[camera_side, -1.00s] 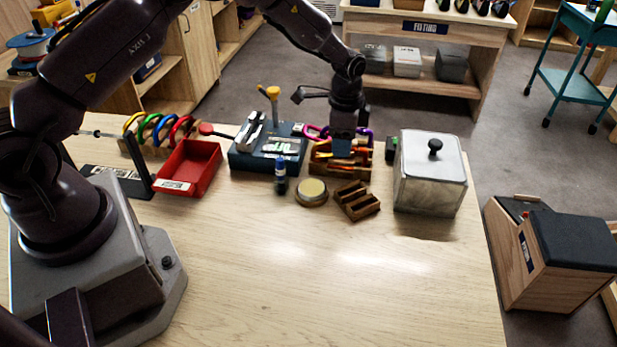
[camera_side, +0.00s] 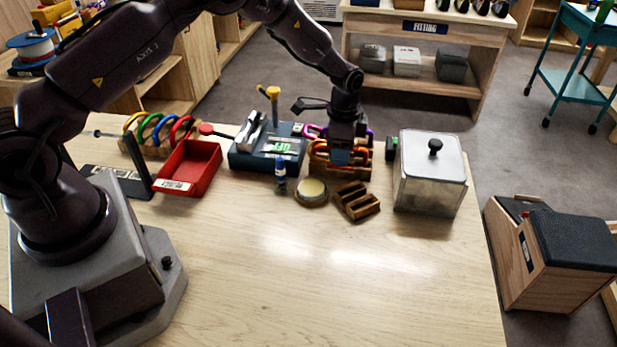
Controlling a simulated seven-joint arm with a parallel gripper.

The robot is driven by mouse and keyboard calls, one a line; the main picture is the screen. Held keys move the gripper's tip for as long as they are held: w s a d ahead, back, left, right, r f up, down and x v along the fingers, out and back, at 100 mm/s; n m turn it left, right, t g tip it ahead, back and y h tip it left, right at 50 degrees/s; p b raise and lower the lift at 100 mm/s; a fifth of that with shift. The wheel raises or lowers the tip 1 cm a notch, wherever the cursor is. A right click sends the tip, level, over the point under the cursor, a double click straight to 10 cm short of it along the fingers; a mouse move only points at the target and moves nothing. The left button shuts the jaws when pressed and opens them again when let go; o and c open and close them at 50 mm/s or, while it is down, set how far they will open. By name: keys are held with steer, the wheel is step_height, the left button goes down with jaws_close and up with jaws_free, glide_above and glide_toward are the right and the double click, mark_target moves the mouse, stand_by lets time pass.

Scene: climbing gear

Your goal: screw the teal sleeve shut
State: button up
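My gripper (camera_side: 340,157) points down over the wooden rack (camera_side: 343,173) near the back of the table. Its bluish fingertips are at the rack's slots, among orange carabiners (camera_side: 358,151). Purple carabiners (camera_side: 312,130) show behind the gripper at the rack's back. I cannot make out a teal sleeve at this size; the gripper covers the middle of the rack. Whether the fingers are open or shut on a carabiner is too small to tell.
A metal bin with a knobbed lid (camera_side: 430,175) stands right of the rack. A small slotted wooden block (camera_side: 357,202), a round tin (camera_side: 312,191) and a blue bottle (camera_side: 280,172) stand in front. The table's front is clear.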

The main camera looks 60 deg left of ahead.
steer(key=shift+w+a, duration=0.8)
steer(key=shift+w, duration=0.05)
steer(key=shift+r, duration=0.2)
steer(key=shift+r, duration=1.25)
steer(key=shift+s, duration=0.1)
steer(key=shift+s+d, duration=0.8)
steer(key=shift+d, duration=0.05)
steer(key=shift+f, duration=0.1)
steer(key=shift+w+a+f, duration=0.2)
steer(key=shift+f, duration=0.5)
steer(key=shift+w+a+f, duration=0.15)
steer(key=shift+a+f, duration=0.05)
steer(key=shift+f, duration=0.45)
